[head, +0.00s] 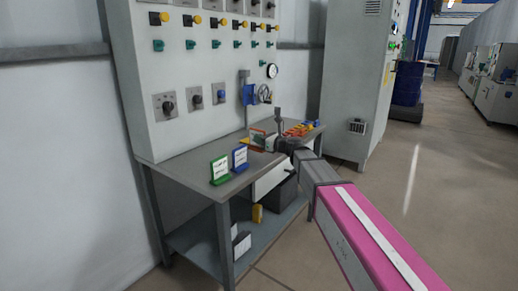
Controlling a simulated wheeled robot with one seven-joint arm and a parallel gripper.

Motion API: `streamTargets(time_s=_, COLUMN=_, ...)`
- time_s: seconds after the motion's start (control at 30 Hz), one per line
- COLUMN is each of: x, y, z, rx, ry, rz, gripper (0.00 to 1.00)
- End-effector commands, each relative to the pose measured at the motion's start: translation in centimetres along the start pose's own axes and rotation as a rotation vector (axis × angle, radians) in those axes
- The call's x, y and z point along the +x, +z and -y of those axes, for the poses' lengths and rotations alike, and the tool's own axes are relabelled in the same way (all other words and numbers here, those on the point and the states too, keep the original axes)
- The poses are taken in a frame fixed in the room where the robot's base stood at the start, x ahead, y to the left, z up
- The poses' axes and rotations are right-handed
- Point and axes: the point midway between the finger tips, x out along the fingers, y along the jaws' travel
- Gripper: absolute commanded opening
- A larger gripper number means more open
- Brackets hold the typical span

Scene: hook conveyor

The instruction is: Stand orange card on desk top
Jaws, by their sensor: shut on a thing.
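The orange card (257,138) is a small pale card with an orange-red edge, upright or nearly so above the back part of the desk top (190,178). My gripper (268,142) is shut on it from the right. My gripper and arm hide part of the card, and I cannot tell whether its lower edge touches the desk. A green card (219,169) and a blue card (240,158) stand upright on the desk to its left.
Orange and yellow pieces (300,129) lie at the desk's right end. A control panel (190,90) with knobs and buttons rises behind the desk. The lower shelf (205,240) holds a dark box (281,196) and small items. Bare desk top lies left of the green card.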

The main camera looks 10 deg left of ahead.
Motion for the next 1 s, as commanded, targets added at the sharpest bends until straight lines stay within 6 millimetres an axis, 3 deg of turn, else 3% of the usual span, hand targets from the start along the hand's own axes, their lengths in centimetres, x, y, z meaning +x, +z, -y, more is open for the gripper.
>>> streamTargets(time_s=0.23, x=0.6, y=-1.1, z=0.2, rx=-0.001, ry=0.0, rz=0.0, gripper=0.0)
streamTargets(time_s=0.5, x=0.5, y=-4.2, z=0.2, rx=0.0, ry=0.0, rz=-0.001, gripper=0.0)
streamTargets(time_s=0.87, x=0.5, y=-4.6, z=0.2, rx=-0.001, ry=0.0, rz=0.0, gripper=0.0)
streamTargets(time_s=0.9, x=0.5, y=-4.6, z=0.2, rx=-0.001, ry=0.0, rz=0.0, gripper=0.16)
streamTargets(time_s=0.97, x=0.5, y=-4.6, z=0.2, rx=-0.001, ry=0.0, rz=0.0, gripper=0.35)
streamTargets(time_s=1.0, x=0.5, y=-4.6, z=0.2, rx=-0.001, ry=0.0, rz=0.0, gripper=0.38)
